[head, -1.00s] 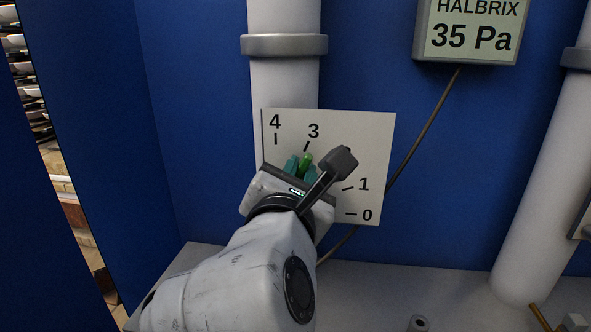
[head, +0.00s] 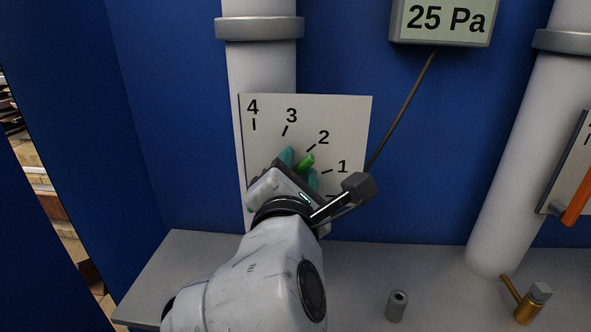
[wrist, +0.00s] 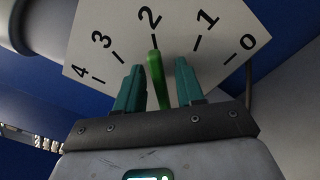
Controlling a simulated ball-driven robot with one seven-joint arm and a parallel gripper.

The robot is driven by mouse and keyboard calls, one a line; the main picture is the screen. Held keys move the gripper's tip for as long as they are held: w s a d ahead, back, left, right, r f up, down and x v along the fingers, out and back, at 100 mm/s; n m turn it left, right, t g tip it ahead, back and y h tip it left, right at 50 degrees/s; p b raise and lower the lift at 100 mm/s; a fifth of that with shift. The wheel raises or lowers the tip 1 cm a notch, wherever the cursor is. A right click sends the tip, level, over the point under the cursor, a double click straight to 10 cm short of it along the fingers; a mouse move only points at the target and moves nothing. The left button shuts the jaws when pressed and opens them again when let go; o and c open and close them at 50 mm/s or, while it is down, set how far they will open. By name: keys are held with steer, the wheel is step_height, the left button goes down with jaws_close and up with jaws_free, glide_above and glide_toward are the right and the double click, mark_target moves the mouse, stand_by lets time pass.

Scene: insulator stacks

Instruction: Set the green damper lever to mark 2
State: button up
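The green damper lever (head: 306,161) stands out from a white scale plate (head: 345,125) marked 0 to 4. Its tip points at mark 2 (head: 323,138) in the head view. In the wrist view the lever (wrist: 156,78) also lines up with the tick under mark 2 (wrist: 150,19). My gripper (head: 300,164) has its teal fingers on either side of the lever. The wrist view shows gaps between the fingers and the lever, wider on the right, so my gripper (wrist: 159,66) is open around it. The lever's base is hidden behind my gripper.
A grey display (head: 443,20) above reads 25 Pa. The plate sits before a white pipe (head: 262,70). At right are another pipe (head: 525,150), an orange lever (head: 577,203) and a brass fitting (head: 528,303). A grey cylinder (head: 397,305) stands on the ledge.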

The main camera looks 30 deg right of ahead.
steer(key=b+v, duration=0.1)
steer(key=v, duration=0.9)
steer(key=shift+s+a, duration=0.25)
steer(key=shift+s, duration=0.05)
steer(key=shift+f, duration=0.1)
stand_by(0.3)
